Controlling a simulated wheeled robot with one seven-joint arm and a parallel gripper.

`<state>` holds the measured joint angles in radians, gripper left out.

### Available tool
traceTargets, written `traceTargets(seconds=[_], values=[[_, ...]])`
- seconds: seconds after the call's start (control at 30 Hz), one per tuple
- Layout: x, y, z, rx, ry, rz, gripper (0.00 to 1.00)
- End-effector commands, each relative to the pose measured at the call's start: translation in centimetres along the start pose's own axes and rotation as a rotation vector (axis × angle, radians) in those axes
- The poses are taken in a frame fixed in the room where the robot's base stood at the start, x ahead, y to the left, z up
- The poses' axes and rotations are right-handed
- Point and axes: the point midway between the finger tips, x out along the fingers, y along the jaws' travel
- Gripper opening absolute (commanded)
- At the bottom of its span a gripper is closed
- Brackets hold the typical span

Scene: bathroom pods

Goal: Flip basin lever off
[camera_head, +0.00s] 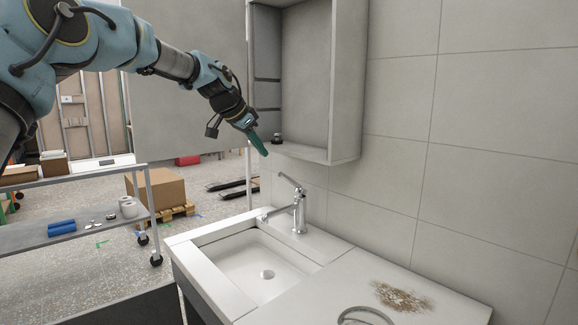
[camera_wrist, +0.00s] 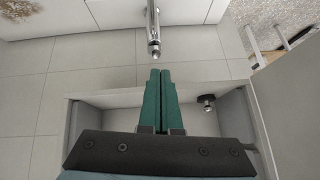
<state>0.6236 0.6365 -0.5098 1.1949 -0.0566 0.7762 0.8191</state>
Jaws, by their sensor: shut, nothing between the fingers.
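The chrome basin faucet (camera_head: 299,212) stands at the back edge of the white basin (camera_head: 240,266). Its lever (camera_head: 290,182) sticks up at a slant toward the upper left, above the spout (camera_head: 276,212). In the wrist view the faucet (camera_wrist: 152,28) shows at the top centre, beyond my fingertips. My gripper (camera_head: 262,148) has green fingers pressed together with nothing between them. It is above and a little left of the lever, apart from it. In the wrist view my gripper's fingertips (camera_wrist: 160,72) point toward the faucet with a gap between.
An open wall cabinet (camera_head: 345,80) hangs just right of and behind my gripper, with a small dark object (camera_head: 277,139) on its bottom. A brown stain (camera_head: 402,297) and a curved metal bar (camera_head: 365,312) are on the counter. A cart (camera_head: 75,230) stands at left.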

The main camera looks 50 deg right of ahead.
Motion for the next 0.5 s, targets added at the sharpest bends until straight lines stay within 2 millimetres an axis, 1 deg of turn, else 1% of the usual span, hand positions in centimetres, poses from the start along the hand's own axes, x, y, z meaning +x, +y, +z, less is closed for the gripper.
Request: traceTargets(seconds=[0.03, 0.1, 0.17, 0.5], values=[[0.3, 0.3, -1.0, 0.02, 0.017, 0.008, 0.0], [0.5, 0.6, -1.8, 0.038, 0.03, 0.015, 0.0], [0.5, 0.6, -2.2, 0.047, 0.036, 0.018, 0.0], [0.5, 0.7, -2.4, 0.051, 0.039, 0.019, 0.0]])
